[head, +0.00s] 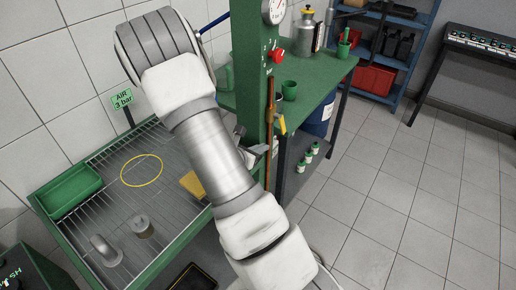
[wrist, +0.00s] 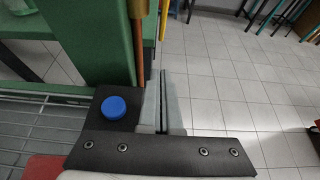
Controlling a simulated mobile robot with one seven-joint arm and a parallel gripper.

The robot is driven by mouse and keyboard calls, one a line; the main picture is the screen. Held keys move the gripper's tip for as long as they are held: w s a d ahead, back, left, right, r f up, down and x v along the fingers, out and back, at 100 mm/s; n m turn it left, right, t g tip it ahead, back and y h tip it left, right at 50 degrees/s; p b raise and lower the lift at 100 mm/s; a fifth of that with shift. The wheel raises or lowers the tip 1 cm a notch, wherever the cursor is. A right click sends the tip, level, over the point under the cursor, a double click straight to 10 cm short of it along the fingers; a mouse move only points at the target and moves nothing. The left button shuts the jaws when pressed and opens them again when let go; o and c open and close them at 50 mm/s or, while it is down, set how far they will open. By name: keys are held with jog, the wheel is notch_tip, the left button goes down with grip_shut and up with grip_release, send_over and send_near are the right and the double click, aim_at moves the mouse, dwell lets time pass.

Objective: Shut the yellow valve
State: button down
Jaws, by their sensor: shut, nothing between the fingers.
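The yellow valve (head: 281,125) is a small yellow lever on a copper pipe (head: 269,100) that runs down the front of a green post. The lever points mostly downward, beside the pipe. In the wrist view a thin yellow strip, likely the same lever (wrist: 164,20), shows just beyond the fingertips, right of the copper pipe (wrist: 138,45). My gripper (head: 272,147) is just below the lever, partly hidden by my arm. In the wrist view my gripper (wrist: 163,75) has its grey fingers together and empty. I cannot tell whether they touch the lever.
The green post (head: 246,80) carries a gauge (head: 274,10) and a red knob (head: 276,55). A wire-grate bench (head: 100,170) with a green tray (head: 70,190) is left. A green table (head: 320,80) stands behind the post. Tiled floor at right is clear.

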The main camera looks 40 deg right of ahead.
aim_at(282, 133)
jog(key=shift+w+d+f+p, duration=0.15)
jog(key=shift+w+d, duration=0.25)
jog(key=shift+d, duration=0.95)
jog(key=shift+w+d+f+p, duration=0.15)
jog(key=shift+w+d, duration=0.25)
jog(key=shift+d, duration=0.95)
jog(key=shift+w+d+f+p, duration=0.15)
jog(key=shift+w+d, duration=0.25)
jog(key=shift+d, duration=0.95)
jog(key=shift+w+f+b, duration=0.1)
jog(key=shift+f+b, duration=0.05)
jog(key=shift+b, duration=0.35)
jog(key=shift+d+h, duration=0.1)
jog(key=shift+h, duration=0.2)
